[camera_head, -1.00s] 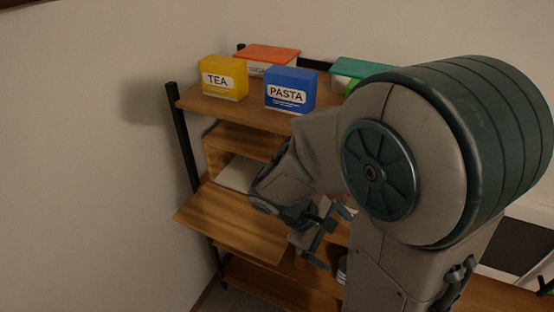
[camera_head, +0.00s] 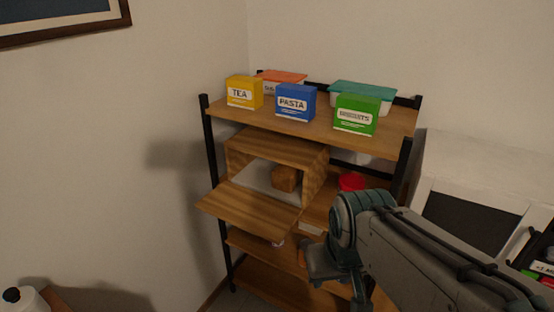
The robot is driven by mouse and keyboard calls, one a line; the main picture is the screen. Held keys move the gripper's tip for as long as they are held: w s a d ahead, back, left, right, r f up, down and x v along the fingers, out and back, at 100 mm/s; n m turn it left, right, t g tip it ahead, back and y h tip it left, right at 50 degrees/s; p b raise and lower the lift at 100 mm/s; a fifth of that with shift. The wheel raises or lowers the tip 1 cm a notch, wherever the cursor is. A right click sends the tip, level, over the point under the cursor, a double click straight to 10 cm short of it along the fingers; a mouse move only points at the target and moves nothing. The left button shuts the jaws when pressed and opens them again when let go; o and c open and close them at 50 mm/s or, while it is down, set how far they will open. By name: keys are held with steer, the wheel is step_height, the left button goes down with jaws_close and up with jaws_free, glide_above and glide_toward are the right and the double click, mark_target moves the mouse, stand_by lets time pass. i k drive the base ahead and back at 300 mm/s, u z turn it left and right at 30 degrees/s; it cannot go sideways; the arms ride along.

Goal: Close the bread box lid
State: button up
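The wooden bread box (camera_head: 318,172) stands on the middle shelf of the rack. Its wooden lid (camera_head: 247,207) is open, folded down and sticking out over the front of the shelf. A brown loaf (camera_head: 285,178) sits inside on a pale surface. My arm comes in from the lower right, and its wrist end is right of and below the lid, apart from it in the picture. My gripper's fingers cannot be made out at the arm's end.
Yellow tea (camera_head: 243,92), blue pasta (camera_head: 295,102) and green (camera_head: 356,114) boxes stand on the top shelf, with lidded containers behind. A red item (camera_head: 352,181) is right of the bread box. A white appliance (camera_head: 475,215) stands at right. The space left of the rack is free.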

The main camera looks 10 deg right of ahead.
mark_target(269, 218)
steer(key=u, duration=0.9)
steer(key=i, duration=0.6)
steer(key=u, duration=1.35)
steer(key=k, duration=0.5)
steer(key=z, duration=1.05)
steer(key=i, duration=0.25)
steer(key=z, duration=0.1)
